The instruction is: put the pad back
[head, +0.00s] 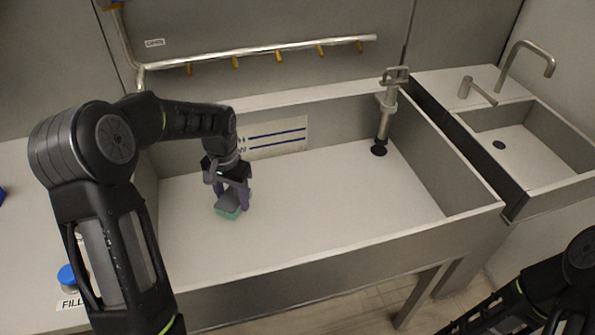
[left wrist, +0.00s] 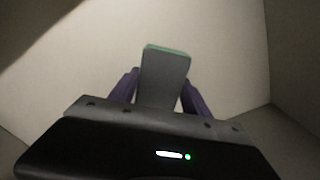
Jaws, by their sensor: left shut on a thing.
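The pad (head: 229,210) is a small block, grey on top with a green underside. It is in the left part of the large open basin (head: 330,205), at or just above the basin floor; I cannot tell whether it touches. My left gripper (head: 232,196) points down and is shut on the pad, with a purple finger on each side. In the left wrist view the pad (left wrist: 165,78) sits between the two purple fingers (left wrist: 160,92), its green edge at the far end. My right gripper is out of view; only part of my right arm shows at the lower right.
A label with blue lines (head: 275,138) is on the basin's back wall. A metal standpipe (head: 385,120) stands at the back right. A pipe with several orange nozzles (head: 270,54) runs above. A blue-capped container (head: 68,275) stands left by a "FILL" label. A smaller sink (head: 530,150) is at right.

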